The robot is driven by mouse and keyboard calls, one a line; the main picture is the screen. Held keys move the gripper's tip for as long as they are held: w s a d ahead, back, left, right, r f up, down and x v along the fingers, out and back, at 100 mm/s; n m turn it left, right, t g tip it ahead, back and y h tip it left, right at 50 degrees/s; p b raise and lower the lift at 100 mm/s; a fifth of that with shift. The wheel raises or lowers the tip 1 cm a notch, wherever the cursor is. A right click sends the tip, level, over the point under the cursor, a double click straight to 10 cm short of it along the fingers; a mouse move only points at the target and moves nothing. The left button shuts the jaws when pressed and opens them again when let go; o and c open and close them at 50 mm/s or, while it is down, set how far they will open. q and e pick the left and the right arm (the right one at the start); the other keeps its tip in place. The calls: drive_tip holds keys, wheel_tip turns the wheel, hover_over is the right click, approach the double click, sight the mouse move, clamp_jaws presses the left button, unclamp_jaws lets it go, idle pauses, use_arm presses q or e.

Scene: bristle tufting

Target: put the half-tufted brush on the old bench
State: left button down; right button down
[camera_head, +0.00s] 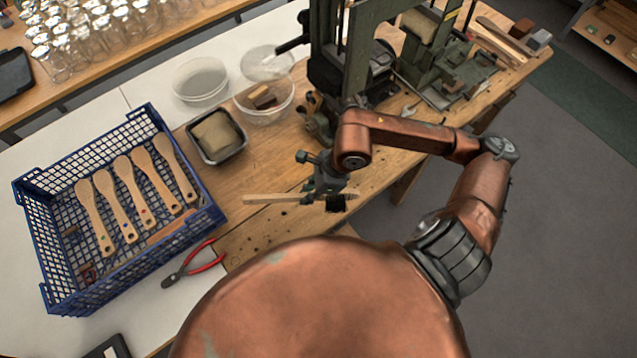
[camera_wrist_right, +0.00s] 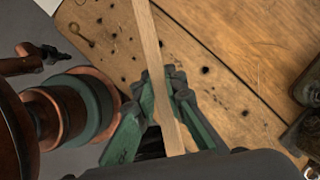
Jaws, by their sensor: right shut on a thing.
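The half-tufted brush (camera_head: 275,198) is a pale wooden strip with a dark bristle tuft (camera_head: 336,203) under its right end. My right gripper (camera_head: 325,189) is shut on it near the tuft, and the handle points left, roughly level. In the right wrist view the green fingers (camera_wrist_right: 165,88) pinch the brush (camera_wrist_right: 148,42) from both sides. The old bench (camera_head: 270,222) is worn wood with dark holes; its bare top lies beneath the brush. I cannot tell whether the brush touches it. My left gripper is not in view.
A blue crate (camera_head: 42,240) with several wooden brush bodies stands left. Red-handled pliers (camera_head: 205,265) lie at the bench's left edge. A black tray (camera_head: 238,148), clear bowls (camera_head: 200,82) and a green machine (camera_head: 345,55) stand behind. Bare wood surrounds the brush.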

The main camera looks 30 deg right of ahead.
drive_tip(key=r+m, duration=0.1)
drive_tip(key=m, duration=0.1)
drive_tip(key=m+t+h, duration=0.1)
drive_tip(key=r+m+p, duration=0.1)
drive_tip(key=m, duration=0.1)
drive_tip(key=shift+s+a+r+m+t+h, duration=0.1)
drive_tip(key=shift+s+r+m+t+h, duration=0.2)
drive_tip(key=shift+s+r, duration=0.05)
drive_tip(key=shift+m, duration=0.3)
drive_tip(key=shift+d, duration=0.2)
drive_tip(key=w+d+f, duration=0.8)
drive_tip(key=w+d, duration=0.1)
drive_tip(key=shift+f, duration=0.3)
drive_tip(key=shift+w+d+f, duration=0.15)
drive_tip(key=shift+w+f, duration=0.1)
drive_tip(key=shift+f, duration=0.05)
drive_tip(key=f, duration=0.3)
drive_tip(key=shift+w+d+f, duration=0.15)
drive_tip(key=shift+d+f, duration=0.05)
drive_tip(key=shift+f, duration=0.15)
